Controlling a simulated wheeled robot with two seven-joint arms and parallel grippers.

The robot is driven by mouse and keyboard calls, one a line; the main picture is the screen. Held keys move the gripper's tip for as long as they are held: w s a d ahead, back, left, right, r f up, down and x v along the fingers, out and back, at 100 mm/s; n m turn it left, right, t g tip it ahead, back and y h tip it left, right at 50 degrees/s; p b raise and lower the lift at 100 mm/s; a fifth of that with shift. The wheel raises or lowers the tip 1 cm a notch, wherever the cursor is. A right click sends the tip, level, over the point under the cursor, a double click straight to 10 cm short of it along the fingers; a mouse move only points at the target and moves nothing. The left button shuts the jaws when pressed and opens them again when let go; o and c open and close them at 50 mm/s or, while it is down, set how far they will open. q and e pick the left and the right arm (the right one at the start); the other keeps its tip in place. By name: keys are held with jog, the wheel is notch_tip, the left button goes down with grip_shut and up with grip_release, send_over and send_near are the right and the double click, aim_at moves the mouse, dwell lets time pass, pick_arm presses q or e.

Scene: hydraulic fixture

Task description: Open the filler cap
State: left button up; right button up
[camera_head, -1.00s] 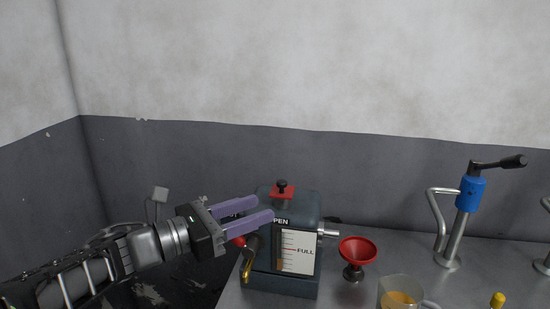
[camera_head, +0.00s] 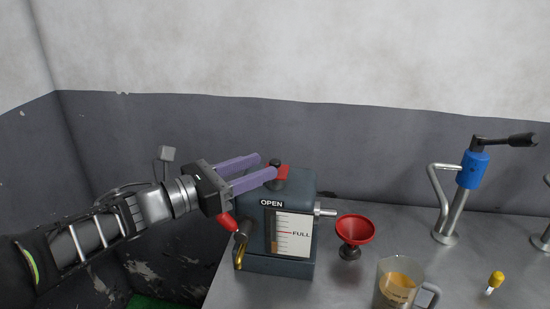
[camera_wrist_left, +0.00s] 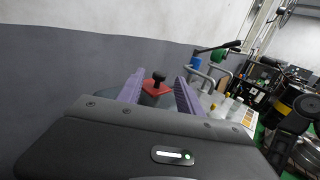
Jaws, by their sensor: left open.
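The filler cap (camera_head: 284,172) is a red plate with a black knob on top of the dark grey hydraulic tank (camera_head: 298,187). In the left wrist view the cap (camera_wrist_left: 156,87) and its knob show between and beyond the two purple fingers. My left gripper (camera_head: 266,167) is open and empty, with its fingertips at the cap's left side. One finger partly covers the cap in the head view. I cannot tell whether a finger touches it. The tank carries an OPEN label and a FULL level gauge (camera_head: 293,234). My right gripper is not in view.
A red-handled brass valve (camera_head: 240,250) sits at the tank's left, below my gripper.

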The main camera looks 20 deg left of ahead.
aim_at(275, 161)
pick_arm(q)
jog(key=shift+p+x, duration=0.45)
jog(key=shift+x, duration=1.95)
jog(key=shift+c, duration=0.2)
grip_shut()
